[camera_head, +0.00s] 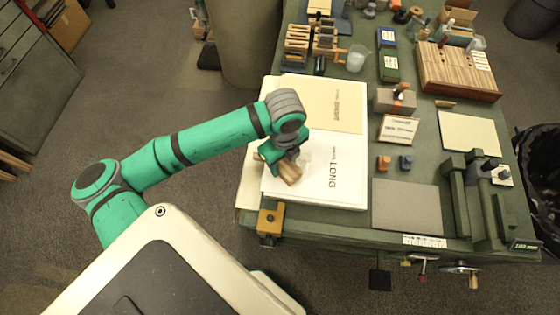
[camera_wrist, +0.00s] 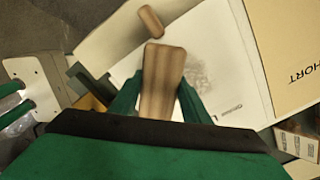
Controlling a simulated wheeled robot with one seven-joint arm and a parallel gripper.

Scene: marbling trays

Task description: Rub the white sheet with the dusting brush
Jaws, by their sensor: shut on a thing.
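The white sheet (camera_head: 335,172), printed LONG, lies flat at the left front of the green bench. It also shows in the wrist view (camera_wrist: 225,65), with a faint grey speckled patch on it. My gripper (camera_head: 284,158) is over the left part of this sheet. In the wrist view its green fingers (camera_wrist: 158,97) are shut on a tan wooden piece (camera_wrist: 163,70), which I take to be the dusting brush (camera_head: 290,173). Any bristles are hidden, and I cannot tell whether it touches the sheet. A smaller wooden piece (camera_wrist: 151,21) shows just beyond it.
A buff sheet (camera_head: 335,100) printed SHORT lies behind the white one. A brass-coloured block (camera_head: 270,219) sits at the bench's front left corner. A grey plate (camera_head: 407,207) lies to the right, beside a green press-like frame (camera_head: 460,205). Racks and boxes fill the back.

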